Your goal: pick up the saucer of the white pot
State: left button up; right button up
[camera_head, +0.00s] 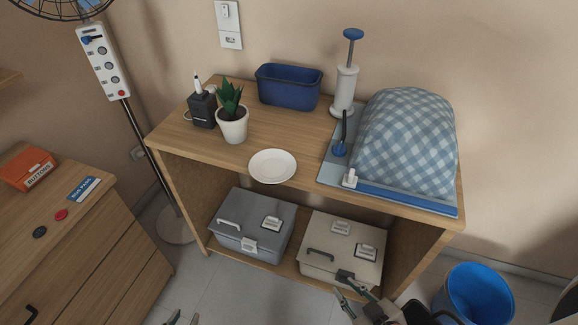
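The white saucer (273,166) lies flat and empty near the front edge of the wooden shelf top. The white pot (233,130) with a spiky green plant stands behind it to the left, apart from it. My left gripper (183,319) shows only as two separated fingertips at the bottom edge, well below the saucer. My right gripper (350,295) is at the bottom, in front of the beige box, with its fingers apart. Both grippers are empty and away from the saucer.
A black holder (202,110) and blue bin (289,87) stand behind. A blue board (335,173) with a checkered cloth (405,145) lies right of the saucer. A grey box (252,225) and beige box (341,247) sit below. A blue bucket (478,295) stands at right.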

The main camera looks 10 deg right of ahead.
aim_at(272, 165)
jog(key=z, duration=1.45)
jog(key=j+z, duration=0.15)
jog(key=j, duration=0.8)
jog(key=i, duration=0.05)
